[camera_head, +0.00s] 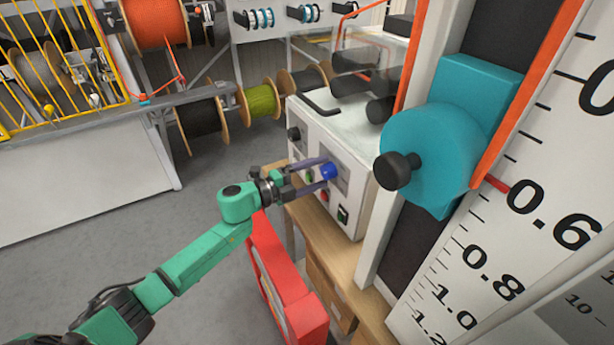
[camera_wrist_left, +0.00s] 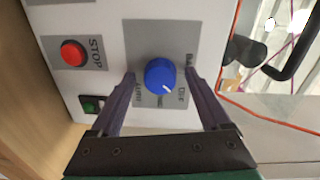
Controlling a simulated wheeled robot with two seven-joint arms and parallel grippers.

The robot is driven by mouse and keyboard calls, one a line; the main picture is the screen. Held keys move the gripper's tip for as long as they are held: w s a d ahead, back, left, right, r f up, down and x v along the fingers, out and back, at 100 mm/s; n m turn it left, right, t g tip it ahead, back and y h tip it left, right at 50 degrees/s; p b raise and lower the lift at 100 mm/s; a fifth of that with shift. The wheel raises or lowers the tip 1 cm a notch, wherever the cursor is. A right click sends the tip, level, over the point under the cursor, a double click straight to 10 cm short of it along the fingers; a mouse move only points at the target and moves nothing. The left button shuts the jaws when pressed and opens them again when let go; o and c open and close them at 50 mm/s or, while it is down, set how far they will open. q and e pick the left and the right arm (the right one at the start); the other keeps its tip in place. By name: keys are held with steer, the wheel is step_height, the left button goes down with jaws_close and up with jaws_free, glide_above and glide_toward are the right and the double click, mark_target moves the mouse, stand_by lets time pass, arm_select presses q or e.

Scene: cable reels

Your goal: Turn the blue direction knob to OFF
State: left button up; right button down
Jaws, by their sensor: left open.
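The blue direction knob (camera_head: 328,171) is on the front panel of a white machine box (camera_head: 350,190). In the left wrist view the knob (camera_wrist_left: 160,75) sits on a grey label plate (camera_wrist_left: 150,35), with a white pointer mark toward its lower right. The label's lettering is partly hidden and hard to read. My left gripper (camera_head: 323,174) is open, with its two dark fingers on either side of the knob. In the left wrist view its fingertips (camera_wrist_left: 160,74) stand left and right of the knob, with gaps showing. My right gripper is not in view.
A red STOP button (camera_wrist_left: 74,53) and a green switch (camera_wrist_left: 91,103) are near the knob. A black knob (camera_head: 294,133) is further left on the panel.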

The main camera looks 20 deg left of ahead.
arm_select(q)
steer(key=b+v, duration=0.3)
steer(key=v, duration=1.1)
steer(key=shift+s+a, duration=0.15)
